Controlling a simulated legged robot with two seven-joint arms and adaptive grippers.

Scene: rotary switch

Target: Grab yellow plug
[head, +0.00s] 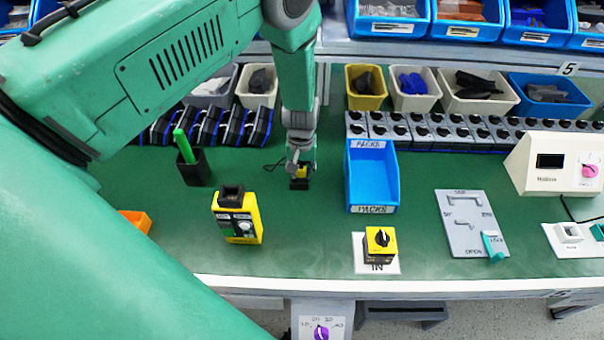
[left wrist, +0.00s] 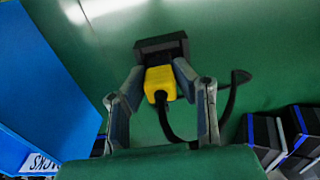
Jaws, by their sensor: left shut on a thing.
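The yellow plug (left wrist: 160,82) is a small yellow block with a black front part and a black cable trailing from its back. My left gripper (left wrist: 157,88) is shut on it, with one finger on each side. In the head view the left gripper (head: 300,172) points down over the green table, and the plug (head: 300,173) shows small at its fingertips, partly hidden by them. Whether the plug touches the table is hard to tell. My right gripper does not show.
A blue bin (head: 372,178) stands right of the gripper. A yellow tester box (head: 238,217) stands in front to the left, and a black cup with a green stick (head: 194,168) is to the left. A yellow rotary switch (head: 380,243) sits near the front edge.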

